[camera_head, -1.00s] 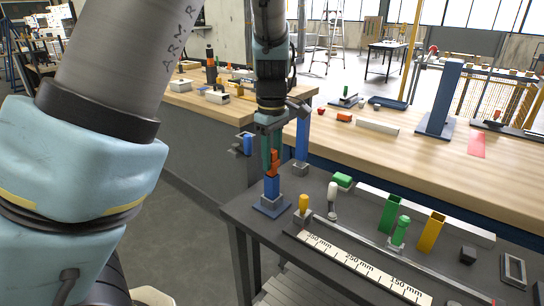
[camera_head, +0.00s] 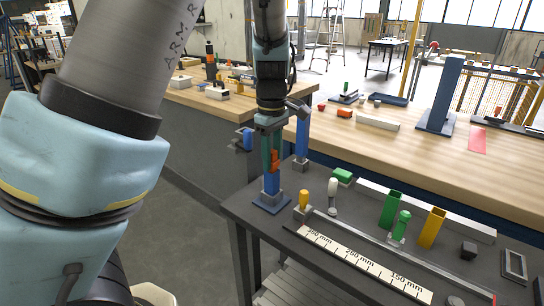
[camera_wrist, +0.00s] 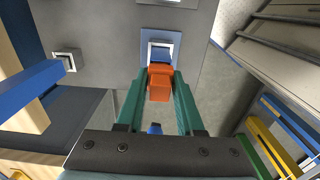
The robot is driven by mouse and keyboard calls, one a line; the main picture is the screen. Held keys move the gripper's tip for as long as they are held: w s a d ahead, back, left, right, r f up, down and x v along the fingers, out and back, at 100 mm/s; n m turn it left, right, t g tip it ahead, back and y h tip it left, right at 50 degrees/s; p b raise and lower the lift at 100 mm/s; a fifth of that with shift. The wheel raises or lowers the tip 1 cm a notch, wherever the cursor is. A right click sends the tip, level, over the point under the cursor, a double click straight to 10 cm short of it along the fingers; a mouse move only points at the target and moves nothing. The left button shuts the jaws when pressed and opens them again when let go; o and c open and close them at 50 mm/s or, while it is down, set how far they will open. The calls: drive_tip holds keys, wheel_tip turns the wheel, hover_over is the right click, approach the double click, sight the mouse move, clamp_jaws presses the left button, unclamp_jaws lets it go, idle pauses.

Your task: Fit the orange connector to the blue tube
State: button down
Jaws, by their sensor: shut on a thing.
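My gripper (camera_head: 272,163) has long green fingers pointing down. They are shut on the orange connector (camera_head: 274,158), which also shows between the fingertips in the wrist view (camera_wrist: 159,84). Directly below it in the head view, a blue tube (camera_head: 271,183) stands upright in a grey socket on a blue base plate (camera_head: 271,206). The connector appears in line with the tube's top. The fingers partly cover the joint, so I cannot tell whether the connector touches or sits on the tube. In the wrist view the blue base plate (camera_wrist: 174,38) lies just beyond the connector.
Another blue tube (camera_head: 302,138) stands in a socket close behind right. The dark table's left edge is near the base plate.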

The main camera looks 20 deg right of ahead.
drive_tip(key=shift+f, duration=0.45)
drive_tip(key=shift+c, duration=2.3)
unclamp_jaws()
drive_tip(key=shift+o, duration=0.4)
drive_tip(key=o, duration=0.4)
wheel_tip(320, 180, up, 7)
drive_tip(key=p, duration=0.7)
